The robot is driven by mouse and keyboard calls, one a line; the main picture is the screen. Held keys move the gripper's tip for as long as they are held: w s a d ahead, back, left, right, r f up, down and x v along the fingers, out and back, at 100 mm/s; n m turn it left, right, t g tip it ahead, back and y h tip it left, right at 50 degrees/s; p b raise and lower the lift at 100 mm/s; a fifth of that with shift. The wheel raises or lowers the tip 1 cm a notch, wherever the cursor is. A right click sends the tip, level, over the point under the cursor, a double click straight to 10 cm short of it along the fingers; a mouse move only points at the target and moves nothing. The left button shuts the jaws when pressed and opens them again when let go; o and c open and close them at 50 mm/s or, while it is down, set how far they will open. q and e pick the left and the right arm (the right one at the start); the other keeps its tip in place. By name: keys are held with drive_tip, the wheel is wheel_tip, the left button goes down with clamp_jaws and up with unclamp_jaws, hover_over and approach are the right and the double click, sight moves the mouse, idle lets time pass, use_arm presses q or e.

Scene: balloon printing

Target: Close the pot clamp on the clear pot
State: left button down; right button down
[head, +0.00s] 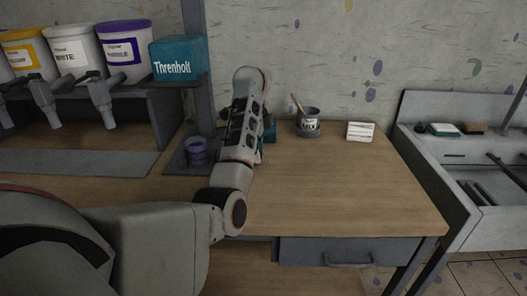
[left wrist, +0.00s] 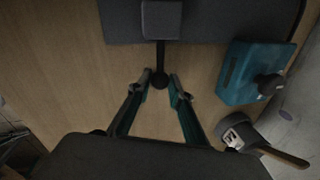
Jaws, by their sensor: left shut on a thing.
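The clear pot (head: 196,150), purple inside, stands upright on a dark base plate (head: 174,166) beside a grey post, left of my left arm in the head view. In the left wrist view, my left gripper (left wrist: 160,84) is shut on a dark lever with a round knob (left wrist: 160,80). The lever comes out of a grey block (left wrist: 160,20) by the dark plate; I cannot tell how it joins the pot clamp. The pot is out of the wrist view. My arm hides the fingertips in the head view. My right gripper is not in view.
A teal box with a dark knob (left wrist: 252,72) and a grey can with a brush (head: 308,122) stand close to my left gripper. A white card (head: 360,132) lies farther right. Paint buckets (head: 76,50) with taps stand at left. The table's right front is clear.

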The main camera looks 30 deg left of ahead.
use_arm(q)
drive_tip(key=shift+s+a+r+p, duration=0.15)
drive_tip(key=shift+s+a, duration=0.25)
drive_tip(key=shift+a, duration=0.25)
drive_tip(key=shift+s+a+p, duration=0.15)
drive_tip(key=shift+s+a, duration=0.2)
drive_tip(key=shift+a, duration=0.35)
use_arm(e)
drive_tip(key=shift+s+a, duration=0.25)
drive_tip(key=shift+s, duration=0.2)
use_arm(q)
drive_tip(key=c, duration=1.8)
unclamp_jaws()
drive_tip(key=shift+f, duration=0.2)
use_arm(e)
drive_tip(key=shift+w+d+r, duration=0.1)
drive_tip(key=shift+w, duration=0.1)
use_arm(q)
drive_tip(key=shift+r, duration=0.15)
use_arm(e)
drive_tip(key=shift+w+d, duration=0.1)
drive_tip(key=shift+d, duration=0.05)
use_arm(q)
wheel_tip(320, 180, up, 10)
drive_tip(key=shift+f, duration=0.1)
